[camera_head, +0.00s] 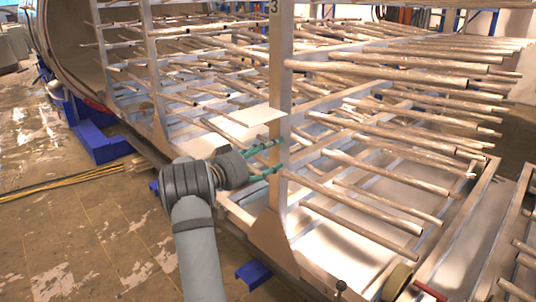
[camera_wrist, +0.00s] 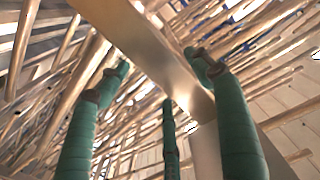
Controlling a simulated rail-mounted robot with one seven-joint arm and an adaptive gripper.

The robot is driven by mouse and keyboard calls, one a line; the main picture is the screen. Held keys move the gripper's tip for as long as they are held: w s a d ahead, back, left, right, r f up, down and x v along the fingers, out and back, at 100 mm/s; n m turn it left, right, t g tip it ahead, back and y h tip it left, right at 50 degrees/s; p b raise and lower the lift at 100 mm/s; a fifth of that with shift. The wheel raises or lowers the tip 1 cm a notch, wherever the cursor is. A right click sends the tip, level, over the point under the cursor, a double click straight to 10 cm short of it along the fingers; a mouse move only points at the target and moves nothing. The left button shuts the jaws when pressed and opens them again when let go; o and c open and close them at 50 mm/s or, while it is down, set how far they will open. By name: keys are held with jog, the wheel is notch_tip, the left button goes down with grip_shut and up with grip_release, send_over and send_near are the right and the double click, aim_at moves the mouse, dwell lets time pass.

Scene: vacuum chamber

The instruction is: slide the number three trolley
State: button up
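The number three trolley is a tall pale metal rack with rows of long rods. Its near upright post (camera_head: 279,85) bears a "3" label (camera_head: 274,7) at the top edge of the head view. My gripper (camera_head: 274,156) is at this post at about mid-height, with its green fingers pointing right. In the wrist view, the post (camera_wrist: 150,50) runs diagonally past the spread fingers of my gripper (camera_wrist: 160,77). The fingers are straight and apart, not closed around the post. Whether any finger touches it I cannot tell.
A large round chamber opening (camera_head: 75,45) stands at upper left, with blue supports (camera_head: 95,143) below. Another rack (camera_head: 515,245) is close at the right. Yellow bars (camera_head: 60,182) lie on the worn tiled floor. The floor at left is mostly clear.

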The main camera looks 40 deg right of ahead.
jog(key=shift+o, duration=0.9)
jog(key=shift+a+r, duration=0.15)
jog(key=shift+a, duration=0.05)
jog(key=shift+d, duration=0.1)
jog(key=a, duration=1.2)
jog(key=shift+s, duration=0.1)
